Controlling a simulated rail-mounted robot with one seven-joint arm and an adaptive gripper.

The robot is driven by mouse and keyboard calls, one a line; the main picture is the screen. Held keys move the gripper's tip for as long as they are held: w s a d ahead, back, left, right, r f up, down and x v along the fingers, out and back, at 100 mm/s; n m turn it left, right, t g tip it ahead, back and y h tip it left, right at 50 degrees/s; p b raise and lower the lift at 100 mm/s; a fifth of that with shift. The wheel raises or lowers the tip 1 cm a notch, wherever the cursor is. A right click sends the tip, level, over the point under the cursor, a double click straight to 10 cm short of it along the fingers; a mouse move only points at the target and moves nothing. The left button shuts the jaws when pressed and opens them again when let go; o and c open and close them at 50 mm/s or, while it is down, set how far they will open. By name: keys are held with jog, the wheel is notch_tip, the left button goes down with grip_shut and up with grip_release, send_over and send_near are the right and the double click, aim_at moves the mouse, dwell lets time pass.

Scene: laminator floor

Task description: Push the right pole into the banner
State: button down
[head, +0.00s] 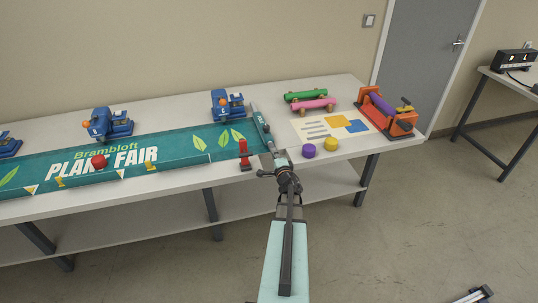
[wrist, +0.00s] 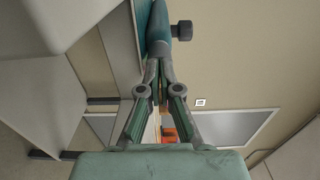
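The green banner (head: 60,160) with "Plant Fair" lettering lies along the table. The right pole (head: 263,130) lies along the banner's right end, slanting toward the table's front edge. My gripper (head: 284,172) is at the pole's near end, beyond the front edge. In the wrist view, my gripper's fingers (wrist: 159,75) come together against a teal and grey end piece (wrist: 158,22) with a dark side knob (wrist: 182,31), which looks like the pole's near end. The fingers look shut with their tips touching or very close to it; a grip around it does not show. How far the pole sits inside the banner is hidden.
A red clamp (head: 245,157) stands just left of my gripper. Purple (head: 309,151) and yellow (head: 331,145) cylinders, a printed sheet (head: 312,130) and an orange roller device (head: 390,115) are right.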

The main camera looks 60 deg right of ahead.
jog(key=shift+w+d+r, duration=0.1)
jog(key=shift+w+d, duration=0.05)
jog(key=shift+w, duration=0.05)
